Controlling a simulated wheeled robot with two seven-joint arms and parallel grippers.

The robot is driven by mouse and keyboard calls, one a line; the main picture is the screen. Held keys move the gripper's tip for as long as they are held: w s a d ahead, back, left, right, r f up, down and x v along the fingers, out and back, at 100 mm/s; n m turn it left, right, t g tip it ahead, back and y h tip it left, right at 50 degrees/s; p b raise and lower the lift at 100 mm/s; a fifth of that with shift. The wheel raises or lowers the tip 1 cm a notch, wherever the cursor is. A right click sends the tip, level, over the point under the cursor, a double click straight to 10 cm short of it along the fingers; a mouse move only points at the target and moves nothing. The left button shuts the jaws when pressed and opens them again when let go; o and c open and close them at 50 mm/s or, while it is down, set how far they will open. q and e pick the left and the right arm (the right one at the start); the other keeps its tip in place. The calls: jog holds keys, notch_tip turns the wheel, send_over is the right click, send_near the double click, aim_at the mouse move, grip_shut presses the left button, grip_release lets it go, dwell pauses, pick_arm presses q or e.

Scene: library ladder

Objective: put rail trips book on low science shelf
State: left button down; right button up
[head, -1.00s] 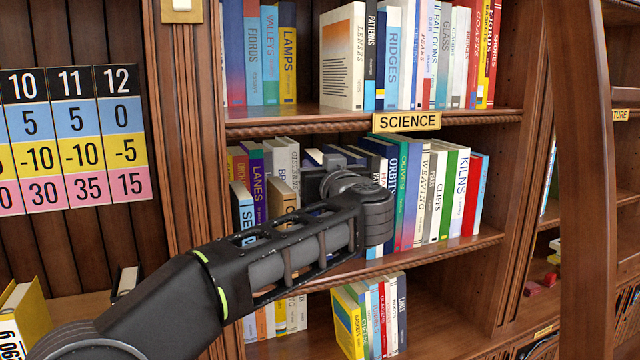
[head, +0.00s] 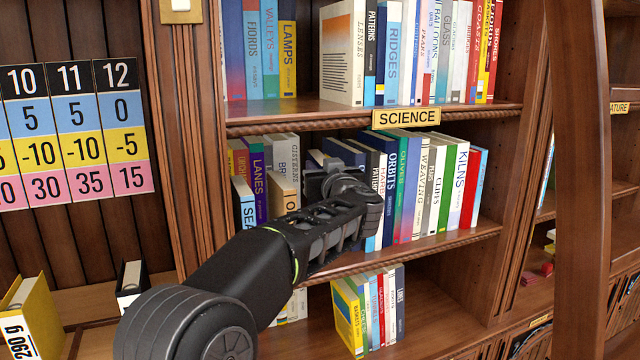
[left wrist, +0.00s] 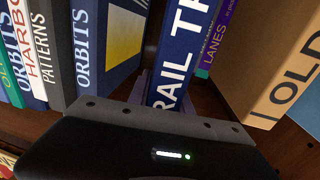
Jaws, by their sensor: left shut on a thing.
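The rail trips book is dark blue with white letters reading "RAIL TR" in the left wrist view (left wrist: 182,50). It stands upright among other books on the shelf just below the SCIENCE sign (head: 406,118). My left gripper (left wrist: 165,92) is shut on its spine side, with pale fingers at both sides of it. A blue ORBITS book (left wrist: 100,40) with a yellow patch is on one side, and a tan OLD book (left wrist: 275,60) is on the other. In the head view my left gripper (head: 330,184) is mostly hidden behind its wrist. My right gripper is not in view.
The row to the right holds PATTERNS (head: 376,178), KILNS (head: 462,185) and several others. Books also stand on the shelf above and on the bottom shelf (head: 430,310), which has free room at right. A wooden ladder rail (head: 580,180) stands at right.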

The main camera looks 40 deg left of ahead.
pick_arm(q)
notch_tip(320, 180, down, 4)
jog(key=shift+w+a+r, duration=0.1)
jog(key=shift+w+r, duration=0.05)
jog(key=shift+r, duration=0.1)
jog(key=shift+f, duration=0.15)
jog(key=c, duration=1.2)
grip_release()
jog(key=shift+f, duration=0.1)
jog(key=shift+o, duration=0.2)
jog(key=b+v, duration=0.2)
jog(key=v, duration=1)
jog(key=shift+r+b, duration=0.25)
jog(key=shift+b, duration=0.15)
